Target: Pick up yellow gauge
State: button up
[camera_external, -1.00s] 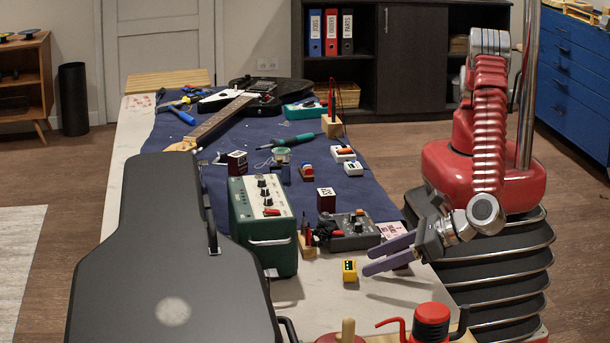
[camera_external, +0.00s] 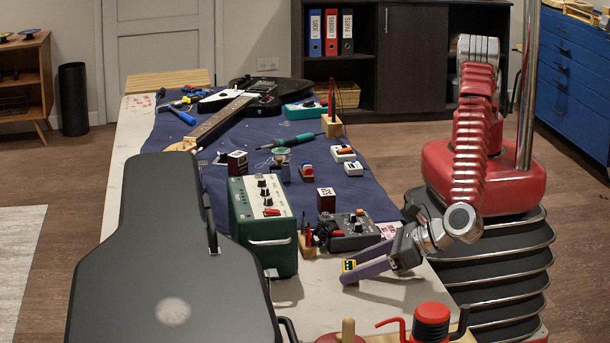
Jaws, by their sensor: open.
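The yellow gauge (camera_external: 348,265) is a small yellow block with a dark face, on the bare pale strip of the bench. My gripper (camera_external: 347,272) comes in from the right, low over the bench, with its two purple fingers apart. The fingertips are at the gauge, and the gauge appears to be between them. The nearer finger hides its lower part. I cannot tell whether either finger touches it.
A grey pedal box (camera_external: 352,232) with a dark cable sits just behind the gauge. A green amplifier (camera_external: 264,225) and a black guitar case (camera_external: 140,250) stand to the left. A red-topped tool (camera_external: 432,322) stands in front. Bare bench shows left of the gauge.

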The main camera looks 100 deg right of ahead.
jog(key=shift+c, duration=0.4)
jog(key=c, duration=0.7)
jog(key=shift+r, duration=0.15)
notch_tip(320, 180, up, 10)
dwell(0.3)
dwell(0.7)
